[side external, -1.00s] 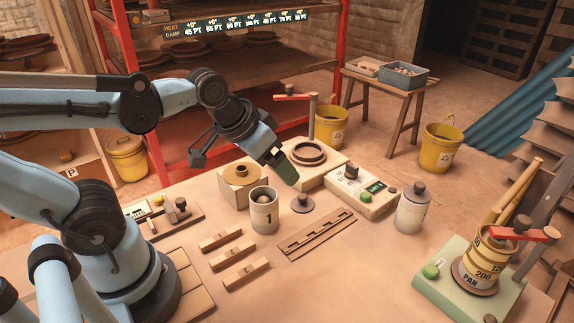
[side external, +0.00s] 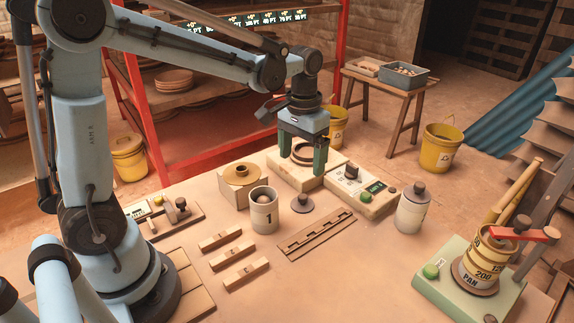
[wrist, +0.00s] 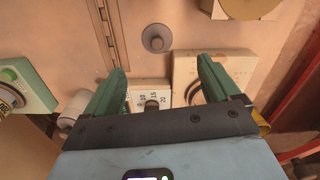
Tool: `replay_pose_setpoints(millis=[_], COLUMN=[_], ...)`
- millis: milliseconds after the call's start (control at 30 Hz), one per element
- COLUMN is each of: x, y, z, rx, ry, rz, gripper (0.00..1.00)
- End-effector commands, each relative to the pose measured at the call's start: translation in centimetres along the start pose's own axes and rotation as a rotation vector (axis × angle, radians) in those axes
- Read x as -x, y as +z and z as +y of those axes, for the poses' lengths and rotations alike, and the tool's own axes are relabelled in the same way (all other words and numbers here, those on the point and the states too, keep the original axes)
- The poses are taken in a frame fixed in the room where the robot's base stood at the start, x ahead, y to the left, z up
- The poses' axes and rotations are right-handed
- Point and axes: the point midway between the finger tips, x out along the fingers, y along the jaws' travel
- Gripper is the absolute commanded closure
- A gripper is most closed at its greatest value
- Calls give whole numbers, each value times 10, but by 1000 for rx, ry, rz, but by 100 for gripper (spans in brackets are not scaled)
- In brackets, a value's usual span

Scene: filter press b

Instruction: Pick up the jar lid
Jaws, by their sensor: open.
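The jar lid (side external: 302,204) is a grey disc with a dark knob. It lies flat on the table to the right of an open jar marked 1 (side external: 263,216). In the wrist view the lid (wrist: 156,42) lies ahead of my fingers, at the upper middle, and is fully visible. My gripper (side external: 303,166) points down with its green fingers spread and empty. It is above the table, behind the lid in the side view and apart from it. In the wrist view my open gripper (wrist: 160,66) is over the instrument box.
A ring fixture (side external: 292,176) and an instrument box (side external: 372,189) stand behind the lid. A block with a round disc (side external: 241,176) is to the left. A slotted rail (side external: 315,233) lies in front. A jar with its lid on (side external: 411,211) stands to the right.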

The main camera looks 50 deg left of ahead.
Motion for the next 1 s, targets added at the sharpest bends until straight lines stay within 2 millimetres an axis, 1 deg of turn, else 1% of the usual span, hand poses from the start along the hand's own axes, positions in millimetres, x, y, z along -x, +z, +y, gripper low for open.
replay_pose_setpoints(millis=[100, 300, 400, 567, 633, 900, 1000], x=[-18, -46, -54, -61, -66, -101, -108], y=[0, 0, 0, 0, -1, -2, -2], z=[0, 0, 1, 1, 2, 5, 5], rx=[0, -1, -1, -1, -1, -1, -1], ry=[0, 0, 0, 0, 0, 1, 2], rz=[1, 2, 2, 2, 2, 3, 4], gripper=[11, 11, 11, 11, 11, 11, 11])
